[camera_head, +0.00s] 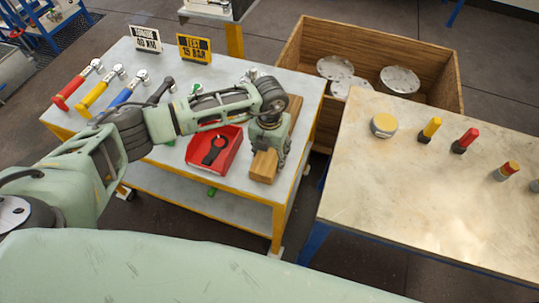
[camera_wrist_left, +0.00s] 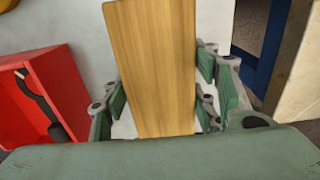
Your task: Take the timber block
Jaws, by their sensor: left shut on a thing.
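The timber block (camera_head: 264,166) is a pale brown wooden bar at the right side of the grey-topped trolley table. My left gripper (camera_head: 268,140) reaches down over it from above and is shut on its middle. One end shows in front of the gripper, and part of the wood shows behind it. In the left wrist view the block (camera_wrist_left: 155,70) stands between the green finger pads of the gripper (camera_wrist_left: 160,105). I cannot tell whether the block touches the tabletop. My right gripper is not in view.
A red tray (camera_head: 232,140) with a black tool lies left of the block. Several coloured-handled wrenches (camera_head: 125,92) and two signs (camera_head: 194,47) are further left and back. A wooden crate (camera_head: 440,65) with metal discs and a second table (camera_head: 400,190) stand to the right.

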